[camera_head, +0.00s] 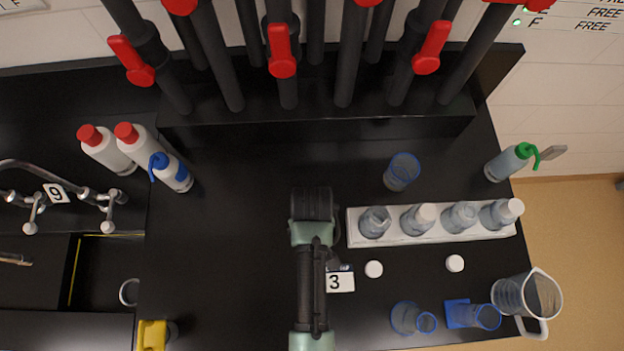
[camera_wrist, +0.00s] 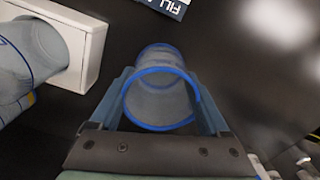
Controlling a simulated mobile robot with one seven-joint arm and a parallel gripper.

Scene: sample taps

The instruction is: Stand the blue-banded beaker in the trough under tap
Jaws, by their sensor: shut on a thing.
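My gripper (camera_wrist: 167,88) is shut on a clear beaker with blue bands (camera_wrist: 163,104) in the wrist view. One finger is on each side, and the blue rim faces the camera. I cannot tell whether its base touches the bench. In the head view my arm hides the gripper and the held beaker. A black trough (camera_head: 98,288) is at the lower left of the head view. A tap (camera_head: 88,196) with a "9" tag (camera_head: 55,193) stands behind it. A pale ring-shaped thing (camera_head: 129,292) shows at the trough's right side.
A white rack (camera_head: 436,235) with several bottles lies right of my arm. Another blue-tinted beaker (camera_head: 402,172) stands behind it. A measuring jug (camera_head: 527,296) is at the right. White bottles (camera_head: 106,149) and a blue-topped bottle (camera_head: 172,173) stand back left. The bench (camera_head: 225,260) between arm and trough is clear.

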